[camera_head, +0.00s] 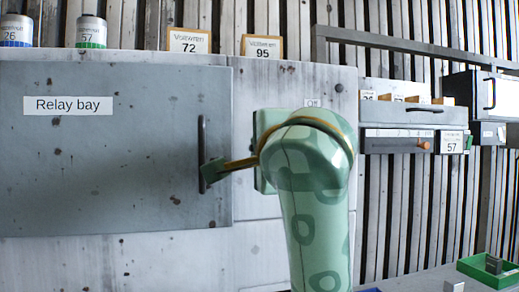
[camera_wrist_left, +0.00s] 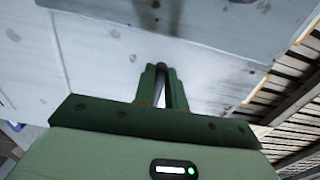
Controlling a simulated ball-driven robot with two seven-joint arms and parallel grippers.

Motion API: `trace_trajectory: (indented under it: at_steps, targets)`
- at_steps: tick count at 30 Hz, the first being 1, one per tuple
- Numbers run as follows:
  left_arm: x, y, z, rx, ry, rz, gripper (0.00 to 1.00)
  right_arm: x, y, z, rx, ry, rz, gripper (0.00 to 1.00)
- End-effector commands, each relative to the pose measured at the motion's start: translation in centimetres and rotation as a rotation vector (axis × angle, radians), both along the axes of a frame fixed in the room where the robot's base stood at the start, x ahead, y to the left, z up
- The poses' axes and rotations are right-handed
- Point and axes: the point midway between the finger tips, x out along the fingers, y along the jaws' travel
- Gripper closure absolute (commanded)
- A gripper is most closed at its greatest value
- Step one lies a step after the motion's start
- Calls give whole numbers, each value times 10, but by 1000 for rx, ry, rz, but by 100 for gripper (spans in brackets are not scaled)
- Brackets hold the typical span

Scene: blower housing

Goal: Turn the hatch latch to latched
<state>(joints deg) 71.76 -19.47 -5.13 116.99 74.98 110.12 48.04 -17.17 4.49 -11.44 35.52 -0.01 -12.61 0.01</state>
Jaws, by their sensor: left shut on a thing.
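A grey hatch (camera_head: 110,165) labelled "Relay bay" lies flat in the pale cabinet front at the left of the head view. A dark upright handle (camera_head: 202,130) is at its right edge; I cannot tell whether this is the latch. My left gripper (camera_head: 212,171) reaches it from the right, at its lower part. In the left wrist view my left gripper (camera_wrist_left: 162,84) is shut on a dark bar (camera_wrist_left: 161,68), which fits this handle. My arm hides the cabinet front right of the hatch, where an "Off" label (camera_head: 312,103) partly shows. My right gripper is not in view.
Cards marked 72 (camera_head: 189,41) and 95 (camera_head: 262,47) and two canisters (camera_head: 91,31) stand on the cabinet top. A unit with an orange knob (camera_head: 423,145) is at the right. A green tray (camera_head: 490,268) lies at the lower right.

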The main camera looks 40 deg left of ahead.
Motion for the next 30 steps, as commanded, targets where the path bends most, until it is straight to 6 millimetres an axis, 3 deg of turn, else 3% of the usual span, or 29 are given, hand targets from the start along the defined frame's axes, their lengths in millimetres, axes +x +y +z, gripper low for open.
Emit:
trace_trajectory:
  at_steps: [2, 3, 5, 17, 30]
  targets:
    - [0, 0, 0, -1, -2, -2, 100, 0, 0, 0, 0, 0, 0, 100]
    - [0, 0, 0, -1, -2, -2, 79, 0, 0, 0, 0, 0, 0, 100]
    - [0, 0, 0, -1, -1, -2, 65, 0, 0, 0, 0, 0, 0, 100]
    - [-6, -9, 0, -1, -1, -4, 65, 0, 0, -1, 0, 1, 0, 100]
    - [-79, -92, 4, 2, -4, -2, 65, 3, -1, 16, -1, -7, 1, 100]
